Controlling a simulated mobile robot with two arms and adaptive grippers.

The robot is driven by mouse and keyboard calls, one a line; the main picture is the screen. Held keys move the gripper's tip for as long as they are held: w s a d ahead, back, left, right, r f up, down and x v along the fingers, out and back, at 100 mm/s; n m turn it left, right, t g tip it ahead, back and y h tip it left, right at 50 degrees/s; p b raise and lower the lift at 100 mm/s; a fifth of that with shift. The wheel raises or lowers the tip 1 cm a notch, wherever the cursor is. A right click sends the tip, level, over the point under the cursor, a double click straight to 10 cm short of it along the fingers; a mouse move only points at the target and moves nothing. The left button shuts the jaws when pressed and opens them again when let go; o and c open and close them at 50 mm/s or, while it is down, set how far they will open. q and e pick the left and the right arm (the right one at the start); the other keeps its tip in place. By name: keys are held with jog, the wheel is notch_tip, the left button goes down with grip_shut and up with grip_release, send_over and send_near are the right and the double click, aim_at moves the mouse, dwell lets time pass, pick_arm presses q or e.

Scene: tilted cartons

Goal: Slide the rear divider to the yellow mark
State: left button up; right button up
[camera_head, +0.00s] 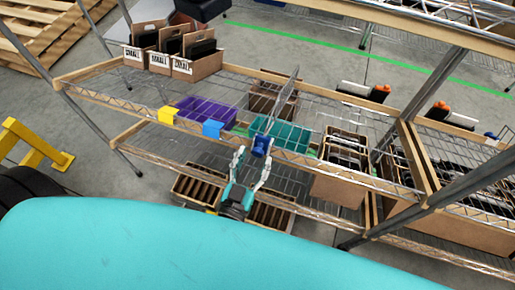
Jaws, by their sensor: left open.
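A thin grey upright divider (284,98) stands across the wire shelf, with a blue block (261,145) at its front lower end by the shelf's front edge. I take it for the task's divider, but I cannot tell that it is the rear one. A yellow mark (167,115) sits on the front rail, well to the left. A light blue mark (212,129) sits between them. My left gripper (252,158) is in front of the rail, fingers spread, just below the blue block. I cannot tell whether they touch it. My right gripper is not in view.
Open cartons (195,66) stand at the left rear, another box (343,152) at right. Brown trays (270,216) lie below.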

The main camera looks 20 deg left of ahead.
aim_at(256, 154)
pick_arm(q)
jog(key=shift+w, duration=1.55)
grip_shut()
